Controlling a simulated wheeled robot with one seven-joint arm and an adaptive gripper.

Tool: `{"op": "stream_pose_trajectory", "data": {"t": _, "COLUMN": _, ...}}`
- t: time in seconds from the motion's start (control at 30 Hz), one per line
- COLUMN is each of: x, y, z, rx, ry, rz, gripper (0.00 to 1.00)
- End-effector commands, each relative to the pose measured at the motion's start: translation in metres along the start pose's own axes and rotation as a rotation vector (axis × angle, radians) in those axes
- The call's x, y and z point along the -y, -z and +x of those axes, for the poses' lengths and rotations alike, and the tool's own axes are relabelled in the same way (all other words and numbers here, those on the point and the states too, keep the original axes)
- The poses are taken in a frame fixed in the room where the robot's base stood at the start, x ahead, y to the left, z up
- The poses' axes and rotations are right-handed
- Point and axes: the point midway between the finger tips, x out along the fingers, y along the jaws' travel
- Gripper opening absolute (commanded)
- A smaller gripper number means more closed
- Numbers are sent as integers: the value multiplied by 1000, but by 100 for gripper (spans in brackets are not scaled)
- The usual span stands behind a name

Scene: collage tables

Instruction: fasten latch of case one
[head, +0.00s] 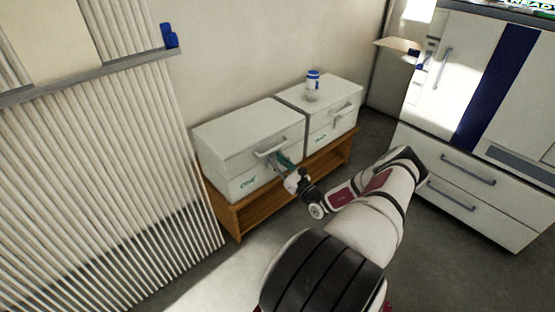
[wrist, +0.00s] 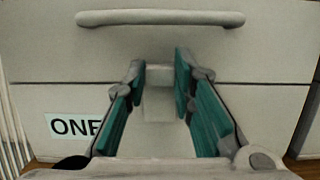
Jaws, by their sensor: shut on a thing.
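Case one (head: 225,140) is a pale box with a grey handle (head: 279,146) and a "ONE" label, standing at the left of a wooden bench. In the wrist view its front (wrist: 52,96) fills the picture, with the handle (wrist: 160,18) above and a horizontal seam below it. The small pale latch (wrist: 158,105) sits at the seam, below the handle. My gripper (wrist: 160,66) has its green-padded fingers on either side of the latch, shut on it. In the head view my gripper (head: 284,163) is at the front of case one, and the latch is hidden there.
A second similar case (head: 345,95) stands close on the right, with a blue-and-white jar (head: 312,80) on its lid. Both rest on the wooden bench (head: 238,220). A ribbed panel (head: 100,190) is at left; a white cabinet (head: 470,160) with drawers is at right.

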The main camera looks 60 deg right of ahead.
Motion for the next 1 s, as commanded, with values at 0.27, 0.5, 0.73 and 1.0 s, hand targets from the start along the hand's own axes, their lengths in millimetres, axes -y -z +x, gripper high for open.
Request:
{"op": "stream_pose_trajectory", "data": {"t": 0.27, "x": 0, "y": 0, "z": 3, "rx": 2, "ry": -1, "rz": 0, "gripper": 43}}
{"op": "stream_pose_trajectory", "data": {"t": 0.5, "x": 0, "y": 0, "z": 2, "rx": 2, "ry": -1, "rz": 0, "gripper": 43}}
{"op": "stream_pose_trajectory", "data": {"t": 0.73, "x": 1, "y": 0, "z": -10, "rx": 1, "ry": 1, "rz": 0, "gripper": 43}}
{"op": "stream_pose_trajectory", "data": {"t": 1.0, "x": 1, "y": 0, "z": -62, "rx": 1, "ry": 2, "rz": 0, "gripper": 43}}
